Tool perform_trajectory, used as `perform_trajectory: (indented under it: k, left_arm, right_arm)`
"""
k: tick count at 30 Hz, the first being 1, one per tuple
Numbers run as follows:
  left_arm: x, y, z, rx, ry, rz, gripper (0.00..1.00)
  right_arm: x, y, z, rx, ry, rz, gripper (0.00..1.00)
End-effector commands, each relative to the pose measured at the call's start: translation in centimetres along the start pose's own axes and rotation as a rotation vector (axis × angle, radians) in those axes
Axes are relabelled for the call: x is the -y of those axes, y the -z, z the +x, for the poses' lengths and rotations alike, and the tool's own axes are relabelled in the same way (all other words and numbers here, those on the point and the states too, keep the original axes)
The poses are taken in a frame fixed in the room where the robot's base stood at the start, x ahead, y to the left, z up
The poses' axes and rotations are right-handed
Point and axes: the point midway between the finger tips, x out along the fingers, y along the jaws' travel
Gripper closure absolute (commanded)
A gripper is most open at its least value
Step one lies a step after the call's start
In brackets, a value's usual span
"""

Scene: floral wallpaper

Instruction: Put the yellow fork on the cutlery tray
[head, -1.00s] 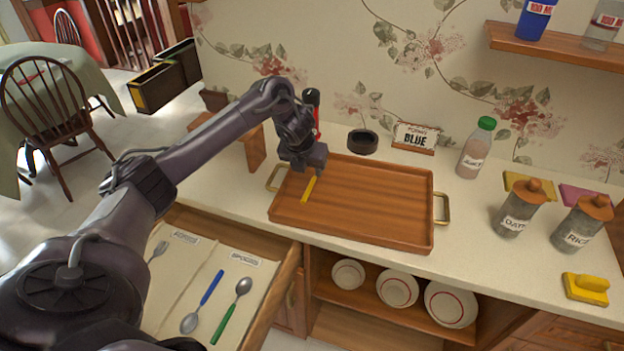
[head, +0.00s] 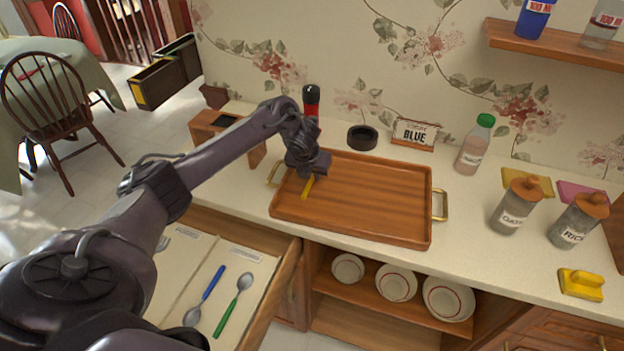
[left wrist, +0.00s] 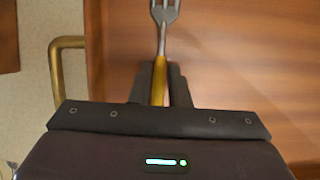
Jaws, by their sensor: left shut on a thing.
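The wooden cutlery tray (head: 375,200) with brass handles lies on the counter in the head view. My left gripper (head: 309,174) is over the tray's left part. It is shut on the yellow fork (head: 308,186), whose yellow handle shows just below the fingers. In the left wrist view the fork (left wrist: 164,30) has grey metal tines pointing away, and its handle sits between the fingers of my left gripper (left wrist: 161,85). The fork is over the tray's wooden surface; I cannot tell whether it touches. My right gripper is not in view.
An open drawer (head: 262,290) below the counter holds spoons and a fork. A wooden block (head: 215,128), red-and-black bottle (head: 311,105), black ring (head: 362,137), sign (head: 415,134), milk bottle (head: 475,147) and jars (head: 516,207) stand around the tray. The tray's middle and right are clear.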

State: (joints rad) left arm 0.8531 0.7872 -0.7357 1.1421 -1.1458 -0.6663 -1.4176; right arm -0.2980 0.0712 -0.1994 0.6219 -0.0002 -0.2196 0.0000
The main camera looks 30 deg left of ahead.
Motion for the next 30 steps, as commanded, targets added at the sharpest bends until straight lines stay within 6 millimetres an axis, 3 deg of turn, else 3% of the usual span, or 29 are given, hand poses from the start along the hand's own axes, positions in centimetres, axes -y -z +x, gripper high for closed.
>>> perform_trajectory:
  k: [11,17,25,27,30]
  left_arm:
    - [0.0,-0.2,-0.3,0.001,0.000,0.000,1.00]
    - [0.1,-1.1,-2.2,0.005,0.002,-0.001,1.00]
    - [0.0,-3.8,-8.5,0.009,0.002,-0.001,1.00]
    - [-0.1,-4.9,-11.3,0.007,-0.001,0.001,1.00]
    - [-0.1,-5.9,-13.9,0.006,-0.003,0.001,1.00]
  right_arm:
    - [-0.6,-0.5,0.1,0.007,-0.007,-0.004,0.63]
    - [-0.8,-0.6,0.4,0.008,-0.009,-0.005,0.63]
    - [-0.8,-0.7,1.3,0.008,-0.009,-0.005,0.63]
    - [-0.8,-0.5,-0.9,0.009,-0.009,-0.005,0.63]
    - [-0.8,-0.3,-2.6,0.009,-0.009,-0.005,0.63]
